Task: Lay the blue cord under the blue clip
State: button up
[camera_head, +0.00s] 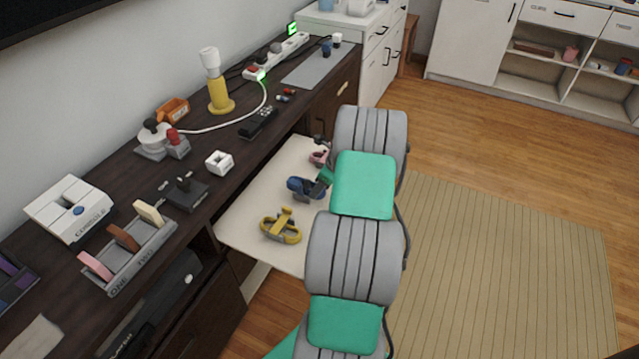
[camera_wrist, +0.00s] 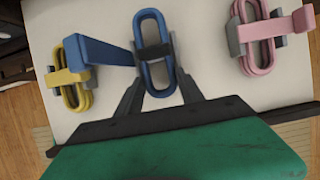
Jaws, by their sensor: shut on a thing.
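In the wrist view, the blue cord (camera_wrist: 146,26) is a long upright loop with a dark band (camera_wrist: 153,51) across its middle. My gripper (camera_wrist: 160,88) has its dark fingers on either side of the loop's near end and is shut on it. The blue clip (camera_wrist: 100,52) is a blue bar reaching left from the cord's left side, its end block near the yellow cord. I cannot tell whether the clip's bar passes over the cord. In the head view, the blue cord and clip (camera_head: 303,188) are a small blue cluster beside my arm, which hides part of it.
A yellow cord and clip (camera_head: 281,227) and a pink set (camera_head: 318,157) flank the blue one on the pale pull-out board (camera_head: 245,222). The dark desk (camera_head: 130,190) behind holds a lamp, a grey rack and small devices. Open floor and a rug (camera_head: 500,270) lie to the right.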

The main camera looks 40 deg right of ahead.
jog(key=shift+f, duration=0.1)
jog(key=o, duration=1.5)
jog(key=shift+c, duration=0.2)
jog(key=p+v, duration=0.1)
jog(key=v, duration=0.6)
jog(key=shift+r, duration=0.4)
jog(key=shift+s, duration=0.15)
